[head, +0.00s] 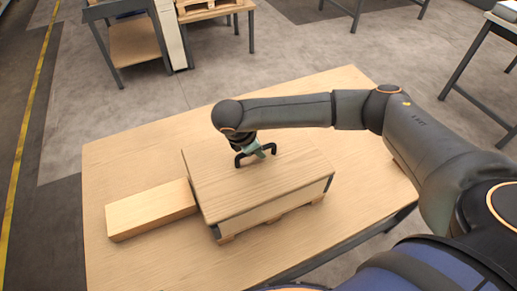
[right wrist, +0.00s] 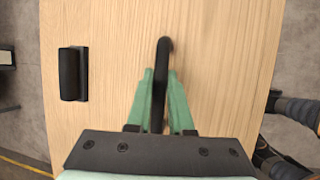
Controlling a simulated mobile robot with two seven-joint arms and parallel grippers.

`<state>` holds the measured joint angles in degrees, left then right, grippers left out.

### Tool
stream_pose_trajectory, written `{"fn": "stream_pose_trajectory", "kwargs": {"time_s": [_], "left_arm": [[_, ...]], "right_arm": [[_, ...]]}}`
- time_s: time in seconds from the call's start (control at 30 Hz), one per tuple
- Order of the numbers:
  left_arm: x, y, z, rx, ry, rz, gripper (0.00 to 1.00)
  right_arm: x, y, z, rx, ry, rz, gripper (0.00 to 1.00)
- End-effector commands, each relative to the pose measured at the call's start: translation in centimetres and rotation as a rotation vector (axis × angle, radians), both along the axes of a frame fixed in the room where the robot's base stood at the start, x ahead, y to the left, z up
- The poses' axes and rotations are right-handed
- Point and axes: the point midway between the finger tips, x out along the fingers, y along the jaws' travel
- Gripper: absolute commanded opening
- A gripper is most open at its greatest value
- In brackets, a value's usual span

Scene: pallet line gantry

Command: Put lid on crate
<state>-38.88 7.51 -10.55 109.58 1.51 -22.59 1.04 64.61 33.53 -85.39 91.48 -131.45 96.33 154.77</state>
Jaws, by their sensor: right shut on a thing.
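The light-wood lid (head: 250,188) lies over the crate (head: 272,208), roughly in line with it. I cannot tell if it is fully seated all round. The lid fills most of the right wrist view (right wrist: 115,100). A black handle (head: 239,161) stands up from the lid. My right gripper (head: 262,152) is shut on this handle, and the right wrist view shows the dark bar (right wrist: 161,70) between its green fingers (right wrist: 160,95). Another black fitting (right wrist: 72,74) sits on the lid to the left there. My left gripper is not in view.
The crate stands on a wooden table (head: 130,165). A long wooden block (head: 150,208) lies on the table, left of the crate. The table is bare behind and in front of them. Other benches (head: 135,42) stand beyond, across the grey floor.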

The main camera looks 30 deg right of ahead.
Motion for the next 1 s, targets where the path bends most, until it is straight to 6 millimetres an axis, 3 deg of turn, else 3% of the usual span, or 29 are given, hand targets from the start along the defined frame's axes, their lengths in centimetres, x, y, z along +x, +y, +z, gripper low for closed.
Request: {"fn": "stream_pose_trajectory", "kwargs": {"time_s": [0.17,0.2,0.43,0.83,1.0], "left_arm": [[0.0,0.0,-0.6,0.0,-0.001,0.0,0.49],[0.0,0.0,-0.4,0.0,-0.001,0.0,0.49],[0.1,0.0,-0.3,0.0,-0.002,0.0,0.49],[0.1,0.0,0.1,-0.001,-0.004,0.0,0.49],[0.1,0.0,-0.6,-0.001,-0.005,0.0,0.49]], "right_arm": [[0.1,0.0,-0.5,0.001,-0.001,0.0,0.0],[0.0,0.0,-0.4,0.0,0.0,0.0,0.24],[0.0,0.0,-0.3,0.0,0.0,0.0,0.5],[0.0,0.2,0.5,0.002,-0.002,0.001,0.5],[-0.5,1.6,3.5,0.003,-0.004,0.004,0.5]]}}
